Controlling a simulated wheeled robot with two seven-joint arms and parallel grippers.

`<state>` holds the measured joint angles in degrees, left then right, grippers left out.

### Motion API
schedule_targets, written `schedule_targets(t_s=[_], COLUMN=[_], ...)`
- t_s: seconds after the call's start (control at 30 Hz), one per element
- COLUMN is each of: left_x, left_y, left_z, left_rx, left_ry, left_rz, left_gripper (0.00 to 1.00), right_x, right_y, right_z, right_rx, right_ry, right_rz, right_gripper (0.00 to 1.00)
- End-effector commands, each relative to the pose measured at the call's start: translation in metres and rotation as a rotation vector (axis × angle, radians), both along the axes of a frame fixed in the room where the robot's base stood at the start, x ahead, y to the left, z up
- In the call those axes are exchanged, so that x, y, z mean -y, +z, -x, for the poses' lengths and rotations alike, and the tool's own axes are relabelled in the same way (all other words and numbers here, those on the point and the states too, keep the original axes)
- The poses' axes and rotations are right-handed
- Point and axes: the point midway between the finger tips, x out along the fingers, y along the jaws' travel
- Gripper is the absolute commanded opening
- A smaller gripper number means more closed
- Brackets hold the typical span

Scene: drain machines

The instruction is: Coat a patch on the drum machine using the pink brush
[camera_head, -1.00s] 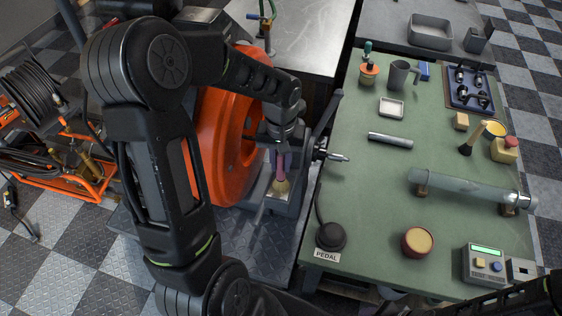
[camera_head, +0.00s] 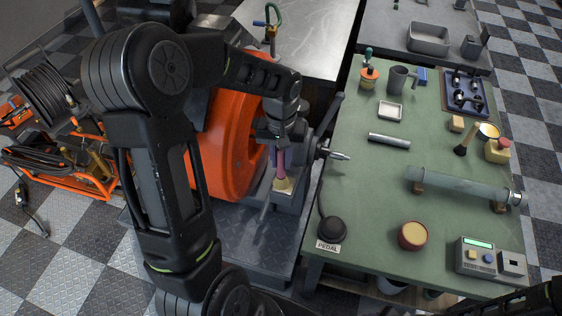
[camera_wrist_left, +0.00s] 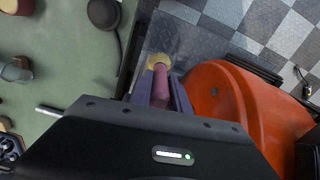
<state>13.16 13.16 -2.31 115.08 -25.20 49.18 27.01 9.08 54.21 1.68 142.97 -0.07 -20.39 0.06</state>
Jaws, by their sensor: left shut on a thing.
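My left gripper (camera_head: 278,150) is shut on the pink brush (camera_head: 280,168), which points down with its tan bristles (camera_head: 283,185) lowest. In the left wrist view the brush (camera_wrist_left: 160,84) sits between the fingers, its bristles (camera_wrist_left: 158,61) past their tips. The drum machine has a large orange drum (camera_head: 225,150), close to the left of the gripper; the drum also shows in the left wrist view (camera_wrist_left: 225,110). The bristles are at a small pale spot low on the machine's grey body, between drum and bench; I cannot tell whether they touch it. My right gripper is not in view.
The green bench (camera_head: 375,205) to the right holds a grey pipe (camera_head: 460,185), a pedal (camera_head: 332,229), a round tin (camera_head: 413,236), a control box (camera_head: 488,257) and a second brush (camera_head: 467,140). A hose reel (camera_head: 50,95) stands at the left.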

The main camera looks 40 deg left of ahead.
Motion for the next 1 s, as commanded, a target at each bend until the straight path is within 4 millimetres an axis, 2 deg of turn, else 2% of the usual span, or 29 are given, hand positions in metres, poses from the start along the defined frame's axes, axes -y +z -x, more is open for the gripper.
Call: schedule_targets(t_s=[0.03,0.3,1.0], left_x=[-0.001,-0.002,-0.003], left_y=[0.008,0.028,0.029], left_z=[-0.001,-0.004,-0.004], left_rx=[0.001,0.002,0.001], left_ry=[0.000,-0.001,-0.001], left_rz=[0.000,0.000,0.000], left_gripper=[0.00,0.00,0.00], right_x=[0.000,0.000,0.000], right_y=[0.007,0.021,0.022], right_z=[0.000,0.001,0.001], right_rx=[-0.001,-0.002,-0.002], right_ry=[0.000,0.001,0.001], right_rz=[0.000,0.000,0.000], right_gripper=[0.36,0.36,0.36])
